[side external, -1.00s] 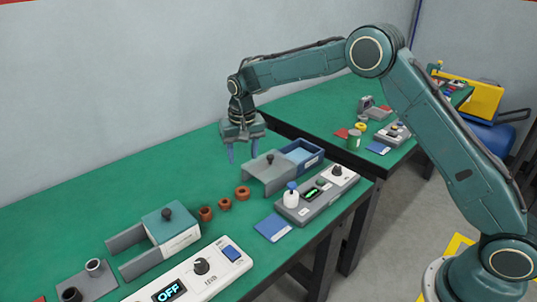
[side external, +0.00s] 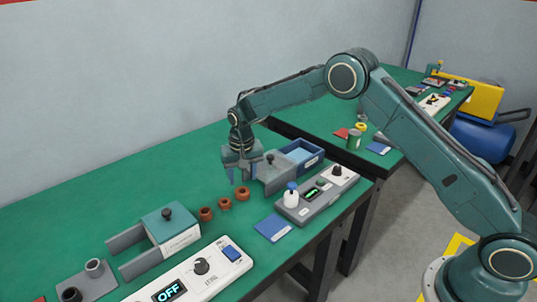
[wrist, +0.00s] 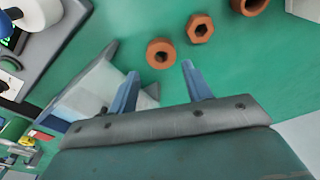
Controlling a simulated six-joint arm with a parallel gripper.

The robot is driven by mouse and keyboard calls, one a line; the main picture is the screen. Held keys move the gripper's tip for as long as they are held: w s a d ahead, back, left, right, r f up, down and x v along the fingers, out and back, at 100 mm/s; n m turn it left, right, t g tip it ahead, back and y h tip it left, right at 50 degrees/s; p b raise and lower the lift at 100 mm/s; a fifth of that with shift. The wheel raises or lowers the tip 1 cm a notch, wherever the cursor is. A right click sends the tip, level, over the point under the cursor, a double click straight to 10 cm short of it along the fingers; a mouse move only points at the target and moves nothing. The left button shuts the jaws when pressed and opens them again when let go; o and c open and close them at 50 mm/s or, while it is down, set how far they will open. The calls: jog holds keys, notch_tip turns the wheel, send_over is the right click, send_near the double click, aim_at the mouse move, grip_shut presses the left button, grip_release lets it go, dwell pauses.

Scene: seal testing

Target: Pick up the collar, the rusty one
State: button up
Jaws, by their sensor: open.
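Three rust-brown collars stand in a row on the green bench: a near-left one (side external: 205,214), a middle one (side external: 225,204) and a far-right one (side external: 242,193). In the wrist view the far-right collar (wrist: 160,53) is round with a small hole, the middle collar (wrist: 200,28) is hexagonal, and the near-left collar (wrist: 250,5) is cut by the top edge. My gripper (side external: 238,182) is open and empty, pointing down above the bench beside the far-right collar. In the wrist view that collar appears just beyond my open fingertips (wrist: 160,70).
A grey sliding-lid box with a blue tray (side external: 303,155) stands close right of my gripper. A teal-topped box (side external: 170,222) stands left. The bench behind the collars is clear.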

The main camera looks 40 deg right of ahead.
aim_at(242, 188)
jog(key=shift+f, duration=0.35)
jog(key=shift+w+f, duration=0.2)
jog(key=shift+f, duration=1.1)
jog(key=shift+w+f, duration=0.15)
jog(key=shift+f, duration=1.15)
jog(key=c, duration=0.9)
jog(key=shift+o, duration=0.2)
jog(key=shift+r, duration=0.2)
notch_tip(242, 188, up, 20)
jog(key=shift+f, duration=0.15)
